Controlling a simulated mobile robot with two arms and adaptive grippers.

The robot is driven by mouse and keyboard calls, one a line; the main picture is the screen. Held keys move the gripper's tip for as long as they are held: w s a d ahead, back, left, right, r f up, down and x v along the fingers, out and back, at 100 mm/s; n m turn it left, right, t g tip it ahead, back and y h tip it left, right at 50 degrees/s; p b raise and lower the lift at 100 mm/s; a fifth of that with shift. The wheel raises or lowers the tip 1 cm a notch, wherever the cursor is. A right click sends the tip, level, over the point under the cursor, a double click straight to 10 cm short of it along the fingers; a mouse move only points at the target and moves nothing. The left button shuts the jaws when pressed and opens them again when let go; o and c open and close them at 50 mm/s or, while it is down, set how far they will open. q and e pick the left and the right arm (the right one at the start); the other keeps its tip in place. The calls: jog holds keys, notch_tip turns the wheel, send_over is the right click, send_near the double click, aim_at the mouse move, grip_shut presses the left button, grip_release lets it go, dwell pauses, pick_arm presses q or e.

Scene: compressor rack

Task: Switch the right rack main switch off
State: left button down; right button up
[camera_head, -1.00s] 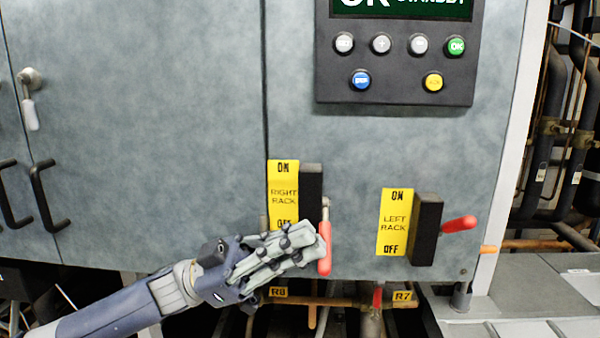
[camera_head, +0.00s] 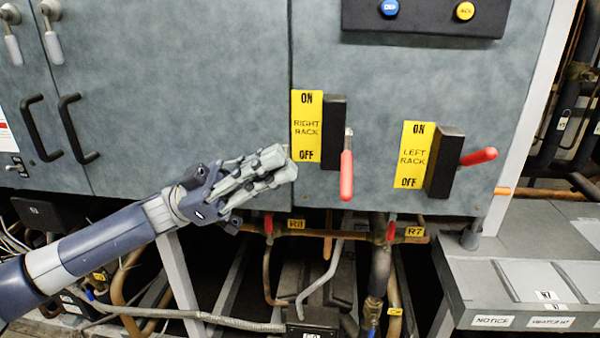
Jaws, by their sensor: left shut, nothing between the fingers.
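The right rack main switch is a black box (camera_head: 335,130) with a red-handled lever (camera_head: 346,175). Its lever hangs down, with the red grip at about the level of the OFF mark and below. A yellow label (camera_head: 307,126) beside it reads ON, RIGHT RACK, OFF. My left gripper (camera_head: 290,166) is shut and empty. Its tips are left of the red lever, with a visible gap between them in the picture. My right gripper is not in view.
The left rack switch (camera_head: 445,163), to the right, has its red lever pointing right. A dark button panel (camera_head: 425,14) is above. Black door handles (camera_head: 75,130) are at left. Pipes and a grey ledge (camera_head: 540,250) lie below the cabinet.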

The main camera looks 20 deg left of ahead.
pick_arm(q)
jog(key=v, duration=0.2)
jog(key=shift+s+a+b, duration=0.1)
jog(key=shift+a+b, duration=0.2)
jog(key=shift+a, duration=0.2)
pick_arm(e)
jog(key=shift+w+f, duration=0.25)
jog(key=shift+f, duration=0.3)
pick_arm(q)
jog(key=shift+r, duration=0.1)
jog(key=shift+s, duration=0.1)
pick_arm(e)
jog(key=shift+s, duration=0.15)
